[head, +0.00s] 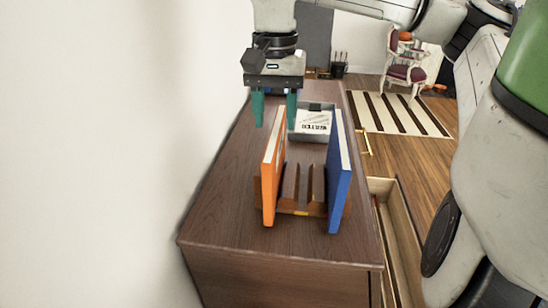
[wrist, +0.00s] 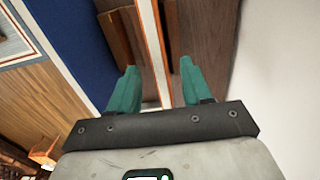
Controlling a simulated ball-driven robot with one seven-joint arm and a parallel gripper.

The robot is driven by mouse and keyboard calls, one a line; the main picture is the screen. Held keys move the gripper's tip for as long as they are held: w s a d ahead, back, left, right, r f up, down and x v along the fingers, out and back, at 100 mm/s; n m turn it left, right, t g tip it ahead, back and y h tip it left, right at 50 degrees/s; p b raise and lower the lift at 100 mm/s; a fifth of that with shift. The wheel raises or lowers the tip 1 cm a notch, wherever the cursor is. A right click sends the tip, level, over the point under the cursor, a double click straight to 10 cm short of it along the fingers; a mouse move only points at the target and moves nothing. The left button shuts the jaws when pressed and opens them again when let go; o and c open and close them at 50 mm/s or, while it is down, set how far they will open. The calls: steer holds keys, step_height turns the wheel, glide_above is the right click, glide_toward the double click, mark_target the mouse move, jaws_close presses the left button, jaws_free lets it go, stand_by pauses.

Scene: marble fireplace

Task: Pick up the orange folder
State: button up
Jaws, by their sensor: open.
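The orange folder (head: 271,168) stands upright at the left end of a wooden holder (head: 302,209) on a dark brown dresser top. My gripper (head: 274,122) is open, with teal fingers pointing down, above and behind the folder in the head view. In the wrist view my gripper (wrist: 155,82) has its fingers apart, and the thin edge of the orange folder (wrist: 153,40) runs between them in the picture. I cannot tell how far the fingertips are above it. Nothing is held.
A blue folder (head: 338,180) stands at the holder's right end. A grey box (head: 312,121) with a white label sits behind. A white wall (head: 110,150) runs close along the dresser's left side. An open drawer (head: 394,230) juts out on the right. The dresser top (head: 225,205) left of the holder is clear.

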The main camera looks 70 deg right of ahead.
mark_target(276, 129)
steer(key=shift+s+d+f+p, duration=0.1)
steer(key=shift+f+p, duration=0.9)
steer(key=shift+f, duration=1.7)
steer(key=shift+c, duration=0.3)
jaws_close()
